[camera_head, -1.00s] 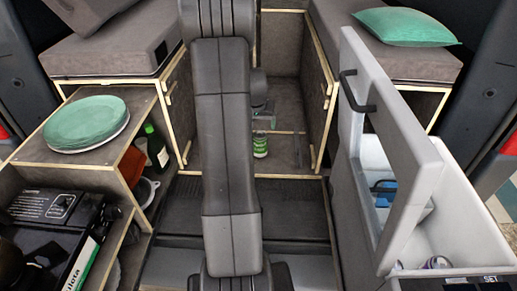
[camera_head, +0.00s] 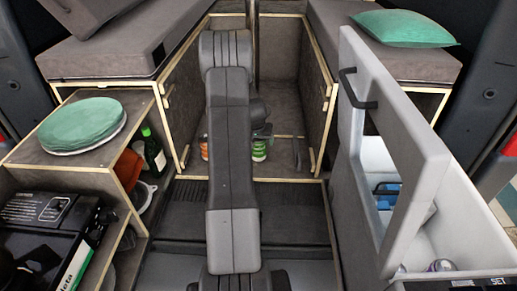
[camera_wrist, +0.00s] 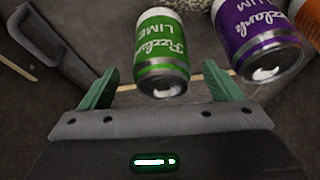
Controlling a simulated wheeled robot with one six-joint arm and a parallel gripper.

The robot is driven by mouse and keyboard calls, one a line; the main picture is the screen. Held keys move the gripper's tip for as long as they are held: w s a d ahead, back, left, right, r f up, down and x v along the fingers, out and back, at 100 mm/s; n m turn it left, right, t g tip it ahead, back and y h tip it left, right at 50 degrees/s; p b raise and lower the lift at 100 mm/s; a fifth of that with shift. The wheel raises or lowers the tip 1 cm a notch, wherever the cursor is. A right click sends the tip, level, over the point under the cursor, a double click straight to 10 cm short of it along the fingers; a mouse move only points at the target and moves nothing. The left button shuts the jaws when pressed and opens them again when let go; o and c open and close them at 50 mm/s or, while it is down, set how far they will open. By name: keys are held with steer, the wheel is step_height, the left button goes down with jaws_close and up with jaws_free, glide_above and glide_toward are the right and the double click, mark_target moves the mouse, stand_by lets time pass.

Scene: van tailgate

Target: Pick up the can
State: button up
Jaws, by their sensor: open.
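A green lime can (camera_wrist: 162,50) lies between the fingers of my gripper (camera_wrist: 162,78) in the wrist view, slightly ahead of the gripper's palm. A purple can (camera_wrist: 258,40) is just right of it, and an orange can (camera_wrist: 309,18) is cut off at the right edge. In the head view the green can (camera_head: 260,151) and the orange can (camera_head: 204,148) stand on the floor of the recess, either side of my arm. The purple can is hidden there. My gripper's green fingers are spread wide, with nothing visibly clamped; contact with the can is unclear.
Wooden-edged walls flank the recess, including the right panel (camera_head: 314,105). A grey cooler box (camera_head: 455,225) with a raised lid (camera_head: 395,130) stands at right.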

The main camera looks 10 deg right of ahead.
steer(key=shift+x, duration=2.6)
steer(key=shift+w+r, duration=0.1)
steer(key=shift+c, duration=0.5)
steer(key=c, duration=1.2)
